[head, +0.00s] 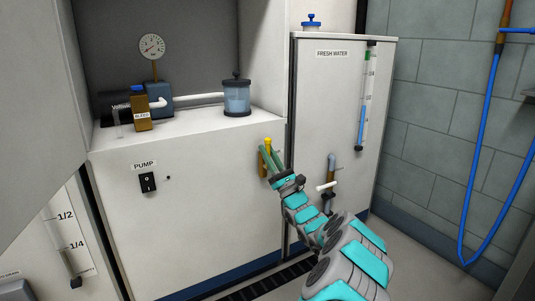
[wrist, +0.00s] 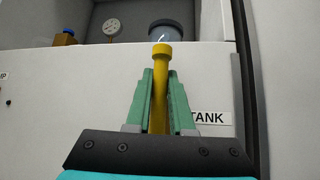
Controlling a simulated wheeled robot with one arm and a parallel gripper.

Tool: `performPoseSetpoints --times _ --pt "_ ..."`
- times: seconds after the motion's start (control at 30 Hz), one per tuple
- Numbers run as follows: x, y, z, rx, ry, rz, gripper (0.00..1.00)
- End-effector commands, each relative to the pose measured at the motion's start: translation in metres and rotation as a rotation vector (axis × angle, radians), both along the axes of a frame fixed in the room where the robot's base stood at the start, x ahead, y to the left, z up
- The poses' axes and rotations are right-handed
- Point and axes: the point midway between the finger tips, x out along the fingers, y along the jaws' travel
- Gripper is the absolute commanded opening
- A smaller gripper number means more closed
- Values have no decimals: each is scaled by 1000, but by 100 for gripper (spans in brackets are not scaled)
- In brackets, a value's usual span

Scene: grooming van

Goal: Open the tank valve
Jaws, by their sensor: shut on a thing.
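The tank valve has a yellow lever handle (wrist: 161,75) with a rounded yellow end. It points upward in the wrist view, in front of the white cabinet face, with a "TANK" label (wrist: 208,118) just to its right. My gripper (wrist: 160,78) has its two green fingers closed on the lever, one on each side. In the head view my gripper (head: 271,161) is at the right part of the pump cabinet front, and the yellow lever end (head: 268,142) shows above the fingers. The valve body is mostly hidden behind my gripper.
A pump switch (head: 148,183) is on the cabinet front. Above are a gauge (head: 152,46), a brown bottle (head: 140,110) and a clear canister (head: 236,97). The fresh water tank (head: 325,100) stands right, with a pipe and white-handled tap (head: 327,186) low down. A blue hose (head: 484,150) hangs on the wall.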

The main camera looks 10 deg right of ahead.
Motion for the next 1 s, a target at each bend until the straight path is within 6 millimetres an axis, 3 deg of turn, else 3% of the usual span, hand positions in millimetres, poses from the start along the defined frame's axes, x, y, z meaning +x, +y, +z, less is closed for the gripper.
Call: performPoseSetpoints --times 0.1,0.13,0.4,0.73,1.0 --pt "0 -1 -1 0 2 -2 0" --pt "0 -1 -1 0 2 -2 22" --pt "0 0 0 -1 1 -1 51" --pt "-3 -3 -4 -1 3 -1 51" --pt "-28 -18 -34 1 5 -3 51"
